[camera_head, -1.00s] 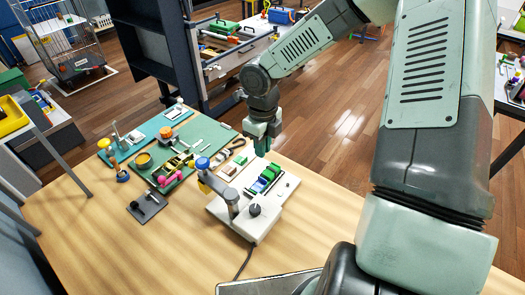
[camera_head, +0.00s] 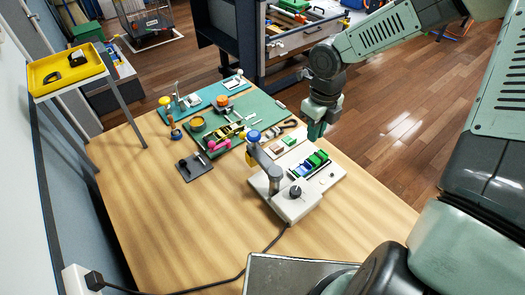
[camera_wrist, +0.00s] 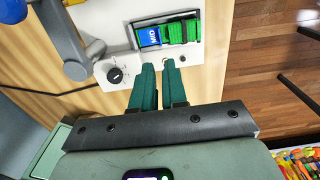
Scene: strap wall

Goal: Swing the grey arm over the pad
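The grey arm (camera_head: 264,160) belongs to a white device (camera_head: 297,205) on the wooden table. It has a blue knob (camera_head: 253,136) at its far end and a grey post at its near end. It lies along the device's left side, and part of it shows at the upper left in the wrist view (camera_wrist: 78,52). I cannot tell which surface is the pad. My gripper (camera_wrist: 158,62) points down behind the tray, with a narrow empty gap between its green fingers.
A black dial (camera_head: 295,191) sits on the device's front, and a cable (camera_head: 262,250) runs from it. A dark plate (camera_head: 194,167) lies left.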

